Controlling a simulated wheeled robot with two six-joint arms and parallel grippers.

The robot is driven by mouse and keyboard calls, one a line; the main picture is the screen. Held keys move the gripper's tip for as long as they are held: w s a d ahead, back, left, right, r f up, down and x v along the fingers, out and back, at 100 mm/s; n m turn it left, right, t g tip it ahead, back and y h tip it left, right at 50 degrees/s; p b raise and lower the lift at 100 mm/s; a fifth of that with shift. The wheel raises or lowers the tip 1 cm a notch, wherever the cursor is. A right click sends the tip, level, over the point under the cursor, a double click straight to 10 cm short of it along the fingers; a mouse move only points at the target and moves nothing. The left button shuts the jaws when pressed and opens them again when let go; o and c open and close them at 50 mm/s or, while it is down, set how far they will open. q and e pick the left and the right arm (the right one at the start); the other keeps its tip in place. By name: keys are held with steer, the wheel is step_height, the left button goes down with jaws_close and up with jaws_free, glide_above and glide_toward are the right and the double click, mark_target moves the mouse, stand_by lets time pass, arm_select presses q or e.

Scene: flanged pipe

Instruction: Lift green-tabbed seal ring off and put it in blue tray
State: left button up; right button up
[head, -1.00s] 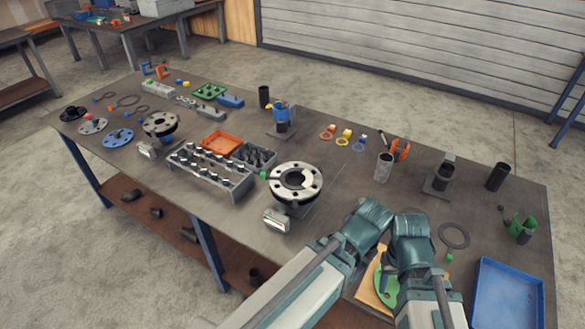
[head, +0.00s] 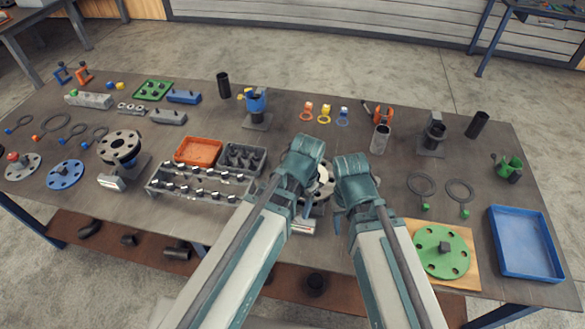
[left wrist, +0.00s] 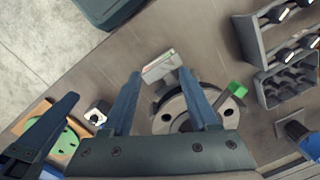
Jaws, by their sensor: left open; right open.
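The flanged pipe (head: 326,182) stands near the table's front edge, mostly hidden by my arms in the head view. In the left wrist view its round flange (left wrist: 170,120) shows partly between and behind my left fingers. A green tab (left wrist: 236,90) sticks out at its rim; the ring it belongs to is hard to make out. My left gripper (left wrist: 160,74) is open and empty above the flange. The blue tray (head: 494,243) lies empty at the right.
Two loose dark rings with green tabs (head: 421,184) (head: 460,190) lie between the flange and the tray. A green disc (head: 442,252) sits on a wooden board (head: 470,284). A grey rack of bolts (head: 198,192) and an orange tray (head: 198,151) stand left of the flange.

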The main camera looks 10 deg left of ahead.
arm_select(q)
steer(key=w+a+r+m+h+p, duration=0.1)
steer(key=w+a+r+m+p, duration=0.5)
steer(key=w+a+r+p, duration=0.4)
arm_select(e)
step_height(320, 180, up, 11)
steer(key=b, duration=0.1)
arm_select(q)
steer(key=f+b, duration=0.4)
steer(key=d+f+b, duration=0.1)
steer(key=f+b, duration=0.3)
steer(key=b, duration=0.1)
steer(key=f+b, duration=0.5)
steer(key=shift+w+d, duration=0.15)
steer(key=shift+w, duration=0.2)
arm_select(e)
step_height(320, 180, down, 14)
steer(key=shift+r, duration=0.1)
arm_select(q)
jaws_close()
